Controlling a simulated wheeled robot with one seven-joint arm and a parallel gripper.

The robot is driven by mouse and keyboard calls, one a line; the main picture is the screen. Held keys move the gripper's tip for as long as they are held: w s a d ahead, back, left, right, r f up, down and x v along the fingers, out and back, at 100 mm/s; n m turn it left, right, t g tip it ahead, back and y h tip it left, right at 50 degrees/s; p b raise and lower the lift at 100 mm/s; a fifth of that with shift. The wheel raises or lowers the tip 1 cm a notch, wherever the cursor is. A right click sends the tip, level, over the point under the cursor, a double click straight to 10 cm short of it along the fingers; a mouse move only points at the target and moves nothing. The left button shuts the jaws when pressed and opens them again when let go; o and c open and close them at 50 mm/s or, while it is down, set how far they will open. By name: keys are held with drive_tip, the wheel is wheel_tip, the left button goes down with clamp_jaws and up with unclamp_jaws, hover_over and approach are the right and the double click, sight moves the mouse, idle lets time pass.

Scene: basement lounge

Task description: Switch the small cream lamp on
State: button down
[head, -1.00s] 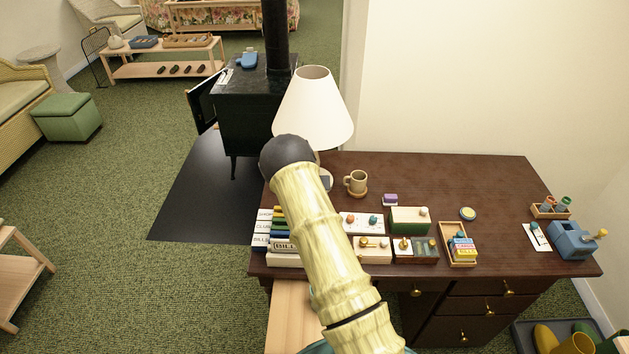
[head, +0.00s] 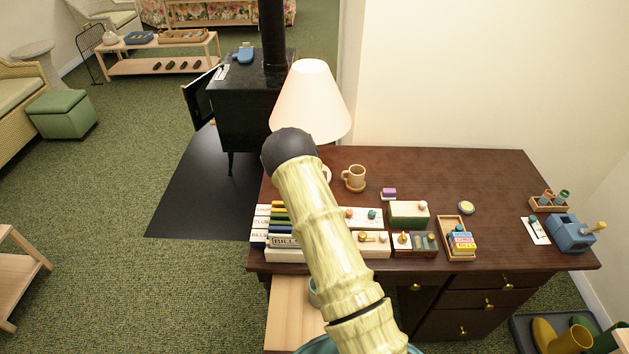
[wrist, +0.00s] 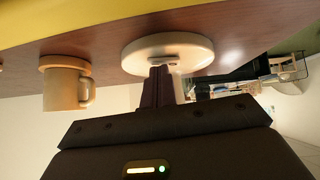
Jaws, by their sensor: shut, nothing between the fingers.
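The small cream lamp stands at the back left of the dark desk. In the head view its shade (head: 310,105) has a warm, bright tone. Its stem is mostly behind my arm. In the wrist view, which is upside down, its round cream base (wrist: 140,58) rests on the desk. My gripper (wrist: 160,72) is shut and empty, with its fingertips at the edge of the base, near a small light part there. I cannot tell whether they touch it. In the head view the gripper is hidden behind my arm.
A mug (head: 353,178) on a coaster stands right of the lamp; it also shows in the wrist view (wrist: 62,90). Binders (head: 262,225), small boxes (head: 408,215) and a card tray (head: 445,240) line the desk's front. A black stove (head: 245,110) stands behind left. The desk's back right is clear.

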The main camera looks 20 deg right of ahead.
drive_tip(key=shift+w+a+r, duration=0.1)
drive_tip(key=shift+w+a, duration=0.05)
drive_tip(key=shift+a, duration=0.2)
drive_tip(key=shift+r, duration=0.15)
drive_tip(key=shift+r, duration=0.35)
drive_tip(key=r+p, duration=0.2)
drive_tip(key=r, duration=0.1)
drive_tip(key=shift+d+r, duration=0.2)
drive_tip(key=shift+r, duration=0.1)
drive_tip(key=s+d+b+v, duration=0.1)
drive_tip(key=v, duration=0.8)
drive_tip(key=shift+s+b, duration=0.2)
drive_tip(key=shift+b, duration=0.15)
